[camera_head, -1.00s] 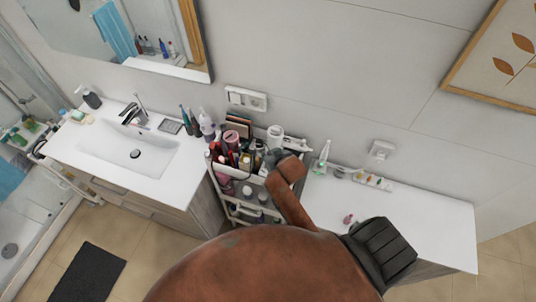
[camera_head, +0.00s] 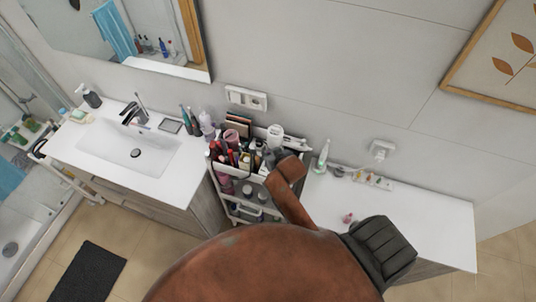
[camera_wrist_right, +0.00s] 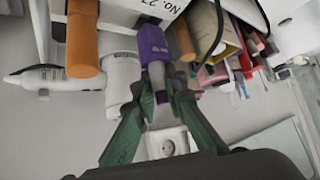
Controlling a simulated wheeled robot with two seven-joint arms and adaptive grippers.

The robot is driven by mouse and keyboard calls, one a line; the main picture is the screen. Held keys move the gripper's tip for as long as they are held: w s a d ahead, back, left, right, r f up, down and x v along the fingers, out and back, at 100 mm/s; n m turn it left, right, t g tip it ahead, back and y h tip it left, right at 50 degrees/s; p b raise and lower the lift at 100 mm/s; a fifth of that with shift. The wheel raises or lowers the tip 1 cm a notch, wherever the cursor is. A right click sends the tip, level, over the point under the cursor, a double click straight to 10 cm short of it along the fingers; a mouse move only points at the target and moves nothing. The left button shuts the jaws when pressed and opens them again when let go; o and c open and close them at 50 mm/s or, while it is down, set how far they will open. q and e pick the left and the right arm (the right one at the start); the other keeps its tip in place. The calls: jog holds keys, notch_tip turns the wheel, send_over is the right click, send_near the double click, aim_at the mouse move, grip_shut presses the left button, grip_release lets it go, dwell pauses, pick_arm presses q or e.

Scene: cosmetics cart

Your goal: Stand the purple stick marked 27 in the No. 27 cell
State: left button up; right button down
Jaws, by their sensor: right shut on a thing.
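In the right wrist view, the purple stick (camera_wrist_right: 152,44) is between the green fingers of my right gripper (camera_wrist_right: 155,84), which is shut on it. The white panel with the No. 27 label (camera_wrist_right: 160,7) is just above the stick in that view. Whether the stick's end is inside the No. 27 cell cannot be told. In the head view, my right gripper (camera_head: 272,156) is at the right end of the cart's top tray (camera_head: 258,178), and the stick is hidden there. My left gripper is not in view.
An orange-brown stick (camera_wrist_right: 83,40) and a white bottle (camera_wrist_right: 121,77) are close left of the stick in the wrist view. Several cosmetics crowd the cart. A sink counter (camera_head: 85,145) stands left, and a mostly clear white counter (camera_head: 425,215) stands right.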

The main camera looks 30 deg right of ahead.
jog(key=shift+f+b, duration=0.55)
jog(key=shift+f, duration=1.3)
jog(key=c, duration=1.9)
grip_release()
jog(key=shift+s, duration=0.1)
jog(key=d+v, duration=0.1)
jog(key=v, duration=1)
jog(key=shift+s+a+r, duration=0.3)
jog(key=shift+a+r, duration=0.05)
jog(key=shift+a, duration=0.15)
jog(key=shift+a+f, duration=0.1)
